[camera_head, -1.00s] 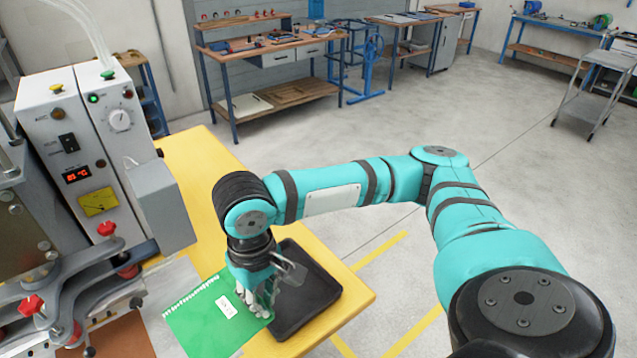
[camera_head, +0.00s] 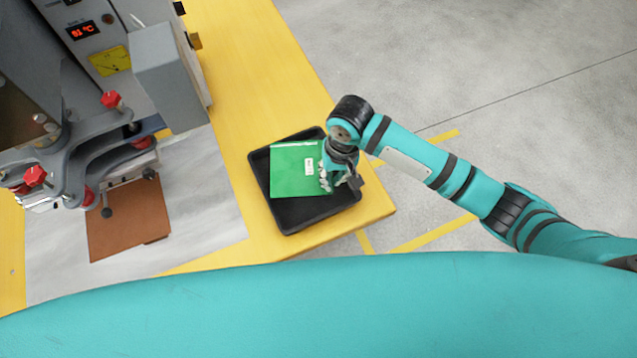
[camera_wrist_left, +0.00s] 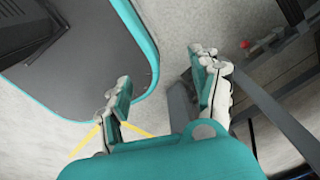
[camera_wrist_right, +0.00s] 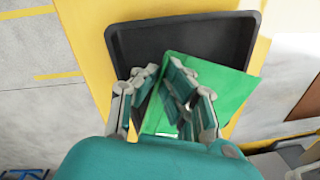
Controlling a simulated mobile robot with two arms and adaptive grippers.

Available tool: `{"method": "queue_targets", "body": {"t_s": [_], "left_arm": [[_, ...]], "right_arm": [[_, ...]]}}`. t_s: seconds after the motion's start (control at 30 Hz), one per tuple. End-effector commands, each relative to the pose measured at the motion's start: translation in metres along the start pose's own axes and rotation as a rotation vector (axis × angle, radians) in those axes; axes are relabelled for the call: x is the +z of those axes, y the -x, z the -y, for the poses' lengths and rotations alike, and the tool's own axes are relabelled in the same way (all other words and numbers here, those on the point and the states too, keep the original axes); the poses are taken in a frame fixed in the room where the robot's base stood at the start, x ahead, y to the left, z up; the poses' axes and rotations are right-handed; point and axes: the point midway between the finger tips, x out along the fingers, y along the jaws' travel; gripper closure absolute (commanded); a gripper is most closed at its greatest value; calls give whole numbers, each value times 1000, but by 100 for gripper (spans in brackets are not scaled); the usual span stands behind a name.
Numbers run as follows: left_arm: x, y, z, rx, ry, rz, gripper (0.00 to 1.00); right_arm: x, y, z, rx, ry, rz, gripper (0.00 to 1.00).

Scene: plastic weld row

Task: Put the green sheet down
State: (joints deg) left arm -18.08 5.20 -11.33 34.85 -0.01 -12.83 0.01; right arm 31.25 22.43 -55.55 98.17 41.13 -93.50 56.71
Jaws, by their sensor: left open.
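The green sheet (camera_head: 294,170), with a small white label, is over the black tray (camera_head: 290,222) in the head view. My right gripper (camera_head: 340,182) is at the sheet's right edge. How far the sheet is above the tray floor I cannot tell. My left gripper (camera_wrist_left: 162,68) is open and empty in the left wrist view.
The tray stands on the yellow table (camera_head: 240,75) near its right corner. The welding machine (camera_head: 140,60) with red knobs stands at the left, with a brown sheet (camera_head: 125,222) below it. Open floor lies to the right.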

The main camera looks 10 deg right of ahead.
Motion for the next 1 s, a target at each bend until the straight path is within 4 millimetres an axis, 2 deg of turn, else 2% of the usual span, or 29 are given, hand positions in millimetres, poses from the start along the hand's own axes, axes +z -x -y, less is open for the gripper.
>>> {"method": "queue_targets", "body": {"t_s": [0.1, 0.17, 0.4, 0.53, 0.9, 1.0], "left_arm": [[1, 2, -1, 1, 0, 1, 36], [-3, 2, -1, 2, 1, -5, 36], [-37, 4, -9, 11, 6, -57, 36], [-37, 4, -11, 13, 5, -56, 36], [-18, 3, -8, 10, 1, -27, 36], [-18, 3, -7, 8, 1, -27, 36]], "right_arm": [[0, -22, -3, 3, -2, 2, 100], [0, -30, -4, 2, -2, 1, 100], [0, -57, -7, 3, -2, 1, 100], [0, -72, -8, 2, -1, 0, 100], [0, -78, -8, 0, 0, -1, 100], [-1, -77, -8, 0, 0, -2, 84]]}}
